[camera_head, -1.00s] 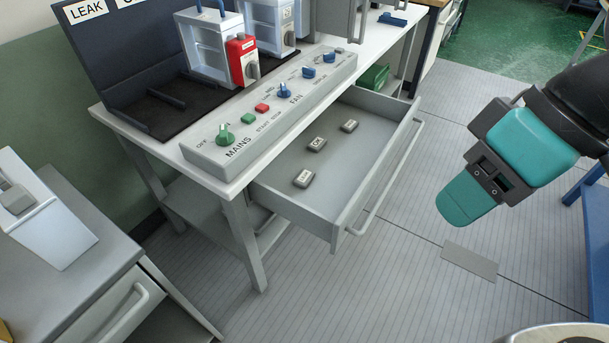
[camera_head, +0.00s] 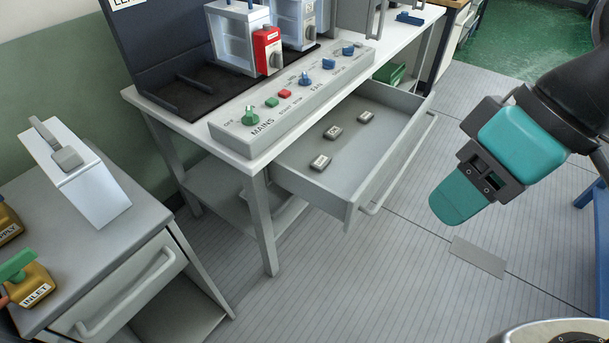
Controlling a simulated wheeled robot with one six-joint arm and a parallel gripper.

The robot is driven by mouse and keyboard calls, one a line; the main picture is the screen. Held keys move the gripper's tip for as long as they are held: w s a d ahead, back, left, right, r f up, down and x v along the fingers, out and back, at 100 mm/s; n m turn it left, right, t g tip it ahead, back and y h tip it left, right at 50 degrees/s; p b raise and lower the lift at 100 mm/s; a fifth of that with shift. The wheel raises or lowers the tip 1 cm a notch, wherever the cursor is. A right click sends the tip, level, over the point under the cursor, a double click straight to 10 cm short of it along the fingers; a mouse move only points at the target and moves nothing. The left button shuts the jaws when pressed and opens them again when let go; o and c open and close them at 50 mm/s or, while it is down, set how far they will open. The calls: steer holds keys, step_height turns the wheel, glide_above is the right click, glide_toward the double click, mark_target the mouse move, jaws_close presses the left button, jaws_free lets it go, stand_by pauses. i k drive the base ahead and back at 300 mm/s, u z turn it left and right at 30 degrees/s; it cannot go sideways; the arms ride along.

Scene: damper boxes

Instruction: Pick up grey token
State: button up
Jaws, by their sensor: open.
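Three small grey tokens lie in the open drawer (camera_head: 345,196) under the workbench. The nearest token (camera_head: 320,162) is at the drawer's left front, a second token (camera_head: 333,132) is near its middle, and a third token (camera_head: 365,117) is farther back. Each has a pale label too small to read. My gripper (camera_head: 458,200), with teal fingers, is in the air to the right of the drawer, apart from the tokens. It is empty, and the gap between its fingers is hard to see from this side.
A control panel (camera_head: 290,98) with knobs and buttons lines the bench top (camera_head: 140,98). A lower grey cabinet (camera_head: 75,255) at left carries a white box (camera_head: 92,190) and a yellow INLET block (camera_head: 33,286). The floor between drawer and arm is clear.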

mark_target(322, 161)
steer(key=u, duration=0.5)
steer(key=k, duration=1.1)
steer(key=z, duration=0.1)
steer(key=i, duration=0.5)
steer(key=z, duration=0.6)
steer(key=i, duration=1.3)
steer(key=u, duration=1.2)
steer(key=i, duration=0.25)
steer(key=u, duration=0.2)
